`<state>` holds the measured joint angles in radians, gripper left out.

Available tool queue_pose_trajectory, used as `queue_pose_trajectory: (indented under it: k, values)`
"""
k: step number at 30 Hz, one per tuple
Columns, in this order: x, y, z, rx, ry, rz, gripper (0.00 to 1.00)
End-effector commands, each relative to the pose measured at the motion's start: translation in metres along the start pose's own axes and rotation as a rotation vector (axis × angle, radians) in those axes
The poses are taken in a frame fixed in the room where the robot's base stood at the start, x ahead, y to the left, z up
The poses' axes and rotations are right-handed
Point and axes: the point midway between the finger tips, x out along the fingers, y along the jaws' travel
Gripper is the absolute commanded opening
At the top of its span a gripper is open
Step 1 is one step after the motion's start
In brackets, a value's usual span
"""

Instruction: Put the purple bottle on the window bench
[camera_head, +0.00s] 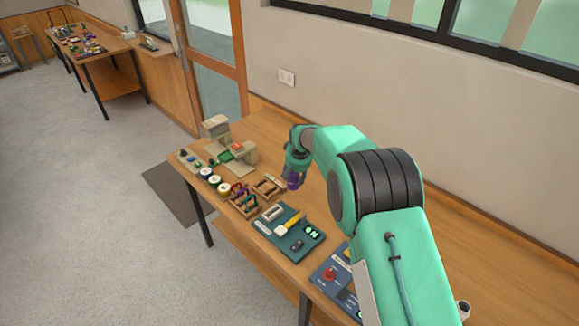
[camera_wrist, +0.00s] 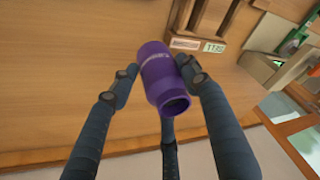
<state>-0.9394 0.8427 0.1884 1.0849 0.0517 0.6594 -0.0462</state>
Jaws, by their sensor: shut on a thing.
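The purple bottle (camera_wrist: 163,78) is between the fingers of my gripper (camera_wrist: 160,90) in the wrist view. The fingers press on its sides, and its open dark end faces the camera. In the head view the bottle (camera_head: 293,181) shows as a small purple patch under my gripper (camera_head: 292,177), over the near wooden bench (camera_head: 470,265). Its clearance above the wood is hard to judge. A second wooden bench (camera_head: 120,56) stands at the far left by a window. No label tells which one is the window bench.
A blue panel (camera_head: 335,280) lies nearer. The far bench holds many small items. Grey floor lies open between.

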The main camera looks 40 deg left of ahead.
Motion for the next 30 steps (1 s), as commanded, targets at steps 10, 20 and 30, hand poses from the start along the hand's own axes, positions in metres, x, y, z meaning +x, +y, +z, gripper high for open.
queue_pose_trajectory:
  k: [10, 20, 30]
  values:
    - [0.018, 0.002, -0.035, 0.000, 0.000, 0.000, 0.14]
    - [0.032, 0.003, -0.064, 0.000, 0.001, 0.000, 0.14]
    - [0.044, 0.004, -0.088, 0.000, 0.002, 0.000, 0.14]
